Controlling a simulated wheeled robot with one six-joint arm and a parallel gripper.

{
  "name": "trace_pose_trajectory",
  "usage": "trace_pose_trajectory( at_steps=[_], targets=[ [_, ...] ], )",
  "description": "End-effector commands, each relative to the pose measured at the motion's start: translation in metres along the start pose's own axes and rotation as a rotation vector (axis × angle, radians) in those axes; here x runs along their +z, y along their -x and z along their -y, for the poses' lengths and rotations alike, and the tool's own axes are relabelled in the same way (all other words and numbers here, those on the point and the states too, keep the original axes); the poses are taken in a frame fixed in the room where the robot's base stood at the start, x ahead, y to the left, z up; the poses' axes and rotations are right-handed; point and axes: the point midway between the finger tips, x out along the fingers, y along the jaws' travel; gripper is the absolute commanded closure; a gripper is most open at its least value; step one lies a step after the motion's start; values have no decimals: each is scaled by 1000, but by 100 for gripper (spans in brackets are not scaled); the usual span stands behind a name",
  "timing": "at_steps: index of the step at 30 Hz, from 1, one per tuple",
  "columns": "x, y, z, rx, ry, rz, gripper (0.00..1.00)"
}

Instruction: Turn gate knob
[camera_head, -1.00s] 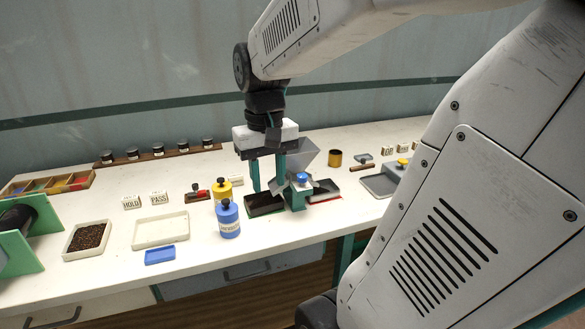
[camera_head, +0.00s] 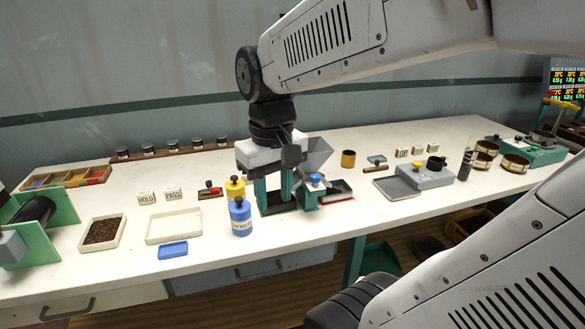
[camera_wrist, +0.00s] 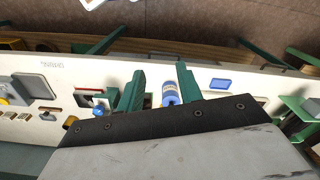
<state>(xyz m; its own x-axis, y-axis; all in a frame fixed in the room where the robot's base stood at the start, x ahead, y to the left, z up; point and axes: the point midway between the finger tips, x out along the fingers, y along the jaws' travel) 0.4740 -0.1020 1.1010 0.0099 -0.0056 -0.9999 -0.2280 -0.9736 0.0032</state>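The gate device is a green stand with a grey hopper (camera_head: 314,153) and a blue gate knob (camera_head: 315,179) on its front. In the wrist view the knob (camera_wrist: 99,110) lies left of the fingers. My gripper (camera_head: 274,196) has two green fingers, spread apart. It points down just left of the hopper and knob, above or beside a dark tray at the stand's foot; the exact gap is unclear. In the wrist view nothing is held between the fingers (camera_wrist: 158,88); a blue bottle shows beyond the gap.
A pale empty tray (camera_head: 173,227) and small blue tray (camera_head: 173,250) lie farther left. A grey scale-like unit (camera_head: 424,177) stands right of the gate. The bench's front centre is mostly clear.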

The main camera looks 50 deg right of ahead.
Motion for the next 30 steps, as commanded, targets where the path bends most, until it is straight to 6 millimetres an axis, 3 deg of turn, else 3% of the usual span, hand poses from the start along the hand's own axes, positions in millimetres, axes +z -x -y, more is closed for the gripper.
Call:
trace_pose_trajectory(
  at_steps=[8, 15, 18, 22, 26, 30],
  targets=[
    [-51, -4, -58, -6, -106, 39, 64],
    [-109, -18, -162, -15, -180, 48, 64],
    [-126, -22, -194, -12, -167, 33, 64],
    [-137, -23, -214, -4, -140, 14, 64],
    [-139, -31, -217, -3, -133, 13, 64],
    [-138, -52, -216, -4, -133, 14, 64]
  ],
)
